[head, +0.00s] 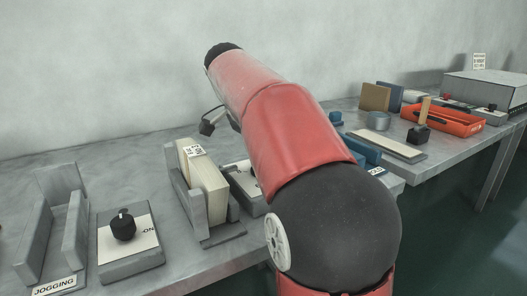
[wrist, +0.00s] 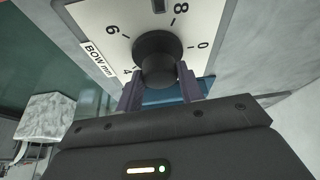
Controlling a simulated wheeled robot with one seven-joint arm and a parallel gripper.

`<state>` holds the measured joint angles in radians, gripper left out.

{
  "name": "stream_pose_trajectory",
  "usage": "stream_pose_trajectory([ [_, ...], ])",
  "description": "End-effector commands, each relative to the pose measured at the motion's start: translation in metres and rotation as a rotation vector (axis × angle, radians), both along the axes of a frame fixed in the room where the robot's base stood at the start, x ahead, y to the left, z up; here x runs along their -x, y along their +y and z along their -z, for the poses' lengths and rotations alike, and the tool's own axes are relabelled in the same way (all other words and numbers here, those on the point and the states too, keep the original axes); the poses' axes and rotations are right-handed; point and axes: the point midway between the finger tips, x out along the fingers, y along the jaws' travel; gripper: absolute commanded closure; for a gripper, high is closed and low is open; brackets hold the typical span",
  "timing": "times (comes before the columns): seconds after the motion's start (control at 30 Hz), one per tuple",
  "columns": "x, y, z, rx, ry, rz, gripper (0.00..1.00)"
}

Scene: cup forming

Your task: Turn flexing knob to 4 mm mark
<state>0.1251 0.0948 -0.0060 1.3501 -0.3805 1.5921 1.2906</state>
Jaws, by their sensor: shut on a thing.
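The flexing knob (wrist: 157,50) is black and round, on a pale dial plate (wrist: 95,15) labelled "BOW mm" in the wrist view. The figures 6, 8, 0 and 4 show around it; the 4 is close to the left finger. I cannot tell which mark the knob points to. My gripper (wrist: 159,84) has one dark finger on each side of the knob and is shut on it. In the head view my red and black arm hides the gripper and most of what lies behind it.
A black knob (head: 123,226) on a plate marked "ON" and a grey JOGGING rack (head: 75,235) stand at left. A grey holder with cream boards (head: 203,182) stands close left of my arm. An orange tray (head: 455,118) and a grey box (head: 490,92) are at right.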

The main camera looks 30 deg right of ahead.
Motion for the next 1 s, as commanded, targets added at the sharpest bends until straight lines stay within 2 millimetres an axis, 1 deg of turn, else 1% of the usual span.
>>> stream_pose_trajectory([
  [0.2,-0.0019,0.0006,0.0005,-0.001,0.0,0.164,0.85],
  [0.47,-0.0024,0.0005,0.0003,-0.002,0.0,0.293,0.85],
  [0.7,-0.0023,0.0004,0.0005,-0.002,0.0,0.341,0.85],
  [1.0,-0.0023,0.0005,0.0006,-0.002,0.0,0.349,0.85],
])
